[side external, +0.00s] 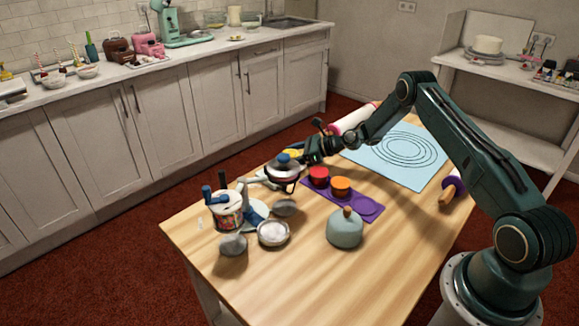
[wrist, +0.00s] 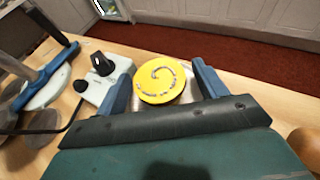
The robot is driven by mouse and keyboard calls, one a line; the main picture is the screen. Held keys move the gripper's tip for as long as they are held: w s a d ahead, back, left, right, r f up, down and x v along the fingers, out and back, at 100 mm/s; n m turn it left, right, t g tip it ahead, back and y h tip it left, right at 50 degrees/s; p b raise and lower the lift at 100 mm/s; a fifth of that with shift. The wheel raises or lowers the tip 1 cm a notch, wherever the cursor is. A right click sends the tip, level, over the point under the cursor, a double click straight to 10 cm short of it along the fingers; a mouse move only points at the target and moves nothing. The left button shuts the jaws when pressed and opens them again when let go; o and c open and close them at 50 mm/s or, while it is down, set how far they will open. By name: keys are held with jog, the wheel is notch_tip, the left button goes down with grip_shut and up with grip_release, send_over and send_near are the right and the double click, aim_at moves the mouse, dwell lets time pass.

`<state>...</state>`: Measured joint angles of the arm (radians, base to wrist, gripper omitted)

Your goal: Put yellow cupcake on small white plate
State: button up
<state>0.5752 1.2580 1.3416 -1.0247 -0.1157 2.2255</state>
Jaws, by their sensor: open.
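The yellow cupcake (wrist: 158,90) has a flat yellow top with a silver swirl. In the wrist view it sits between the two blue fingers of my gripper (wrist: 160,72), with a visible gap at least on the right side. My gripper is open. In the side view my gripper (side external: 286,162) is low over the far left part of the table, and a bit of yellow (side external: 292,153) shows behind it. A pale disc (side external: 258,210) beside the tub may be the small white plate; it is partly hidden, so I cannot tell.
A red cupcake (side external: 319,175) and an orange cupcake (side external: 340,186) stand on a purple mat (side external: 356,212). A tub of tools (side external: 228,212), a small bowl (side external: 273,234) and a grey-blue domed pot (side external: 345,229) stand nearby. The table's front is clear.

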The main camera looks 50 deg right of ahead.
jog(key=v, duration=1.2)
jog(key=shift+r, duration=0.1)
dwell(0.4)
jog(key=shift+a+r, duration=0.2)
jog(key=shift+r, duration=0.05)
jog(key=s+a+r+n+g+h, duration=0.25)
jog(key=s+a+r+n, duration=0.25)
jog(key=a+r+n, duration=0.4)
jog(key=s+a+r+n+g+h, duration=0.1)
jog(key=s+a+r+n+g, duration=0.25)
jog(key=a+r+n, duration=0.6)
jog(key=s+r+n+h, duration=0.2)
jog(key=s+n, duration=0.3)
jog(key=s, duration=0.8)
jog(key=s+a+r+n+h, duration=0.1)
jog(key=s+r+n, duration=0.3)
jog(key=s, duration=1)
jog(key=shift+a+r+n+h, duration=0.25)
jog(key=shift+n+h, duration=0.3)
jog(key=shift+n, duration=0.3)
